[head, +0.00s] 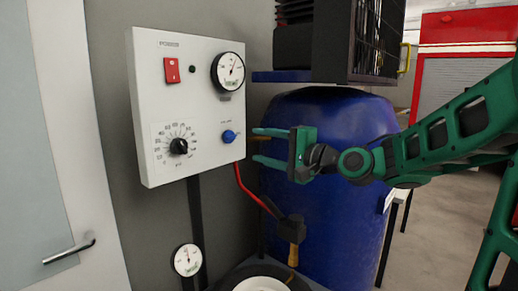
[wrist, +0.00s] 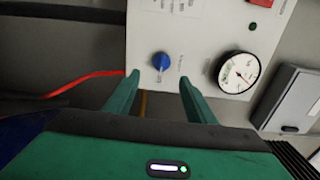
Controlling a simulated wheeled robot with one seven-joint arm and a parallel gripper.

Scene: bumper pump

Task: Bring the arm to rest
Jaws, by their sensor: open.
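My gripper (head: 256,146) is open and empty in the head view, held level and pointing left at the control panel (head: 205,75). Its two fingers are spread, just right of the panel and apart from the blue knob (head: 228,136). In the wrist view my gripper (wrist: 159,80) also shows open, with the blue knob (wrist: 161,61) ahead, seen between and beyond the fingertips. Nothing is between the fingers. My green arm reaches in from the right.
The panel carries a red switch (head: 172,70), a black dial (head: 179,146) and a gauge (head: 228,71). A blue tank (head: 330,215) stands behind my gripper, under a dark machine (head: 330,40). A red hose (head: 249,190) runs below. Floor at the right is open.

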